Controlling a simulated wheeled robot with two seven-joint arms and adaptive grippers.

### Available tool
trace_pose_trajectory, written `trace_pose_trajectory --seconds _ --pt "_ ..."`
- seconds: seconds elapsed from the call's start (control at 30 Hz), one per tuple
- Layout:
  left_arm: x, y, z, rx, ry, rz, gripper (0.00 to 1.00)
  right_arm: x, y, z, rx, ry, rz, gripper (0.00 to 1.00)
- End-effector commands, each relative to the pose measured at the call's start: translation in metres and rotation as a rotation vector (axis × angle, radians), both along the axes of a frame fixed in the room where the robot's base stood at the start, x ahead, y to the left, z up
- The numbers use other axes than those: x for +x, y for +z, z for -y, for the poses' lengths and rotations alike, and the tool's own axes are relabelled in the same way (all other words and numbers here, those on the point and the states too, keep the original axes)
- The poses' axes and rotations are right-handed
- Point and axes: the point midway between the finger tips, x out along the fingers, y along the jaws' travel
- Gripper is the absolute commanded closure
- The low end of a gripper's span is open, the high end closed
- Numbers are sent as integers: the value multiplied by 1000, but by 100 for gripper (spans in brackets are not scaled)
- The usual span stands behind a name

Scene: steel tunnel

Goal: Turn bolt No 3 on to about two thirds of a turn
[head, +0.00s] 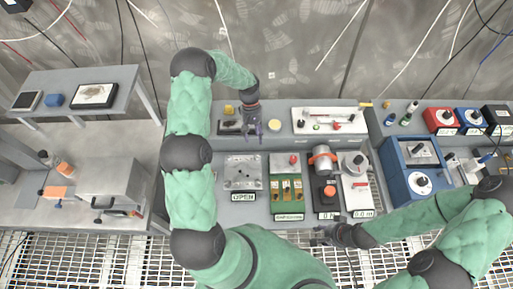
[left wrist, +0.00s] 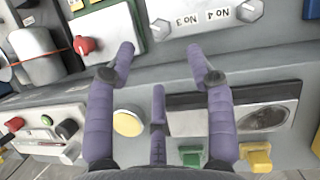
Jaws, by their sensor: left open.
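The grey bolt plate (head: 242,172) stands on the bench above an OPEN sign. In the left wrist view, which looks back at it upside down, the light plate edge (left wrist: 203,22) carries labels NO 3 and NO 4. The hex bolt beside NO 3 (left wrist: 160,29) and the one beside NO 4 (left wrist: 249,10) show there. My left gripper (head: 255,133) is beyond the plate's far edge; its purple fingers (left wrist: 162,65) are spread, empty and apart from both bolts. My right gripper (head: 325,236) is low, by the bench front; its fingers are too small to read.
A green box with a red knob (head: 287,186) stands right of the plate. A yellow disc (head: 274,126) and a white panel (head: 330,120) lie behind. A black device with an orange part (head: 326,190) and a blue box (head: 416,172) stand farther right.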

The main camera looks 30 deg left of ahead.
Motion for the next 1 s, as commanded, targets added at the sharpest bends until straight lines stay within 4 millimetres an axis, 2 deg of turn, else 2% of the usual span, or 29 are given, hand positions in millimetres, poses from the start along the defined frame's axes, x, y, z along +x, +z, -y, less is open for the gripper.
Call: trace_pose_trajectory --seconds 0.3,0.5,0.7,1.0 --pt "-16 -50 15 -2 -1 -3 46 0 7 0 0 1 1 60" --pt "-23 -77 22 -1 0 -2 46 0 9 0 0 1 1 60" --pt "-27 -89 26 0 0 0 46 0 10 0 0 1 1 60" --pt "-27 -90 26 0 0 0 46 0 10 0 0 1 1 60"
